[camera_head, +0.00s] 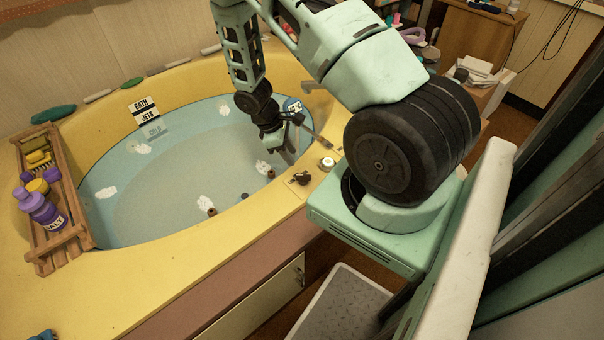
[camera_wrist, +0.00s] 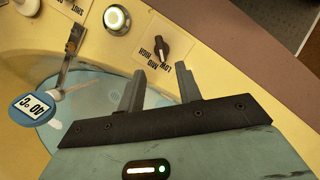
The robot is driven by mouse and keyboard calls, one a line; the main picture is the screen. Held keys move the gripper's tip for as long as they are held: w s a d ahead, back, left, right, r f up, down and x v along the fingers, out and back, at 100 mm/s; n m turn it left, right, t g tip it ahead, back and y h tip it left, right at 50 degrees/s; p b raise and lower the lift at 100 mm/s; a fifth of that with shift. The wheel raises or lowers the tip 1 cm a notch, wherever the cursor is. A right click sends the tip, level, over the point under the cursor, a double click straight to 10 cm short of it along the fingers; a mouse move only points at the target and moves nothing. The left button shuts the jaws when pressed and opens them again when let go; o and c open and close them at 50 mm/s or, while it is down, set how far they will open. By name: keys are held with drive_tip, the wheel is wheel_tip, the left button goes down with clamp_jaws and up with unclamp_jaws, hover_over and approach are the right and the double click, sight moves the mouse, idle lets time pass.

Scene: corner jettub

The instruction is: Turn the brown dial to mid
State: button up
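The brown dial (camera_wrist: 161,48) is on a pale plate on the yellow tub rim, with LOW, MID and HIGH printed beside it, upside down in the wrist view. Which word its knob points to is hard to tell. It also shows on the near rim in the head view (camera_head: 302,178). My gripper (camera_wrist: 160,69) is open and empty, its two fingers apart and pointing toward the dial without touching it. In the head view my gripper (camera_head: 287,150) hangs over the tub's right end, above and left of the dial.
A round lit button (camera_wrist: 116,19) is beside the dial. The tub holds water (camera_head: 190,175). A wooden rack (camera_head: 50,205) with bottles is at the far left.

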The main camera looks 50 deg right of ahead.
sight(303, 175)
drive_tip(key=x, duration=0.9)
drive_tip(key=shift+f+b, duration=0.35)
drive_tip(key=shift+f, duration=0.05)
clamp_jaws()
